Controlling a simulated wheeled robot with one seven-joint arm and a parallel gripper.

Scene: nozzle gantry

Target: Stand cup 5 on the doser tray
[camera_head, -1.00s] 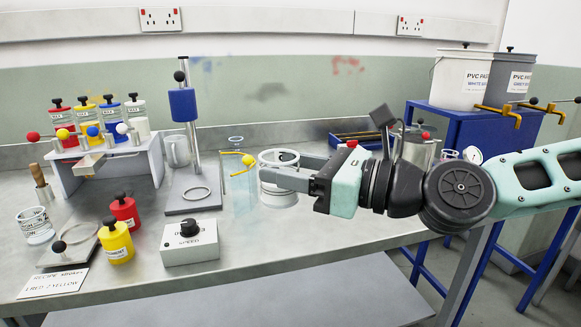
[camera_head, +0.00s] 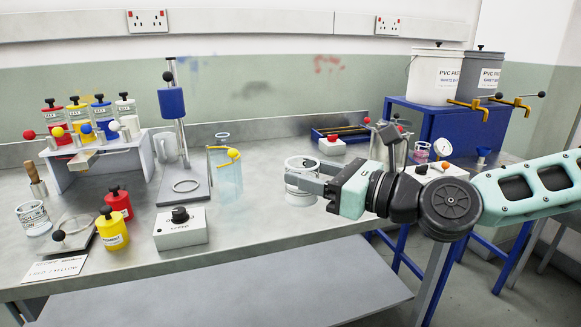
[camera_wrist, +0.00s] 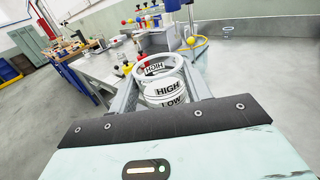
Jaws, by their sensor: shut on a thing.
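My gripper (camera_head: 314,178) is shut on a clear cup (camera_head: 301,181) with a pale rim, held above the front part of the bench. In the wrist view the cup (camera_wrist: 165,90) sits upright between the two fingers, with HIGH and LOW printed on it; its number is not legible. A small tray (camera_head: 83,160) juts from the front of the white rack of coloured bottles at the left; it appears to be the doser tray, and looks empty. My gripper is far to its right.
Another cup (camera_head: 34,218) stands far left.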

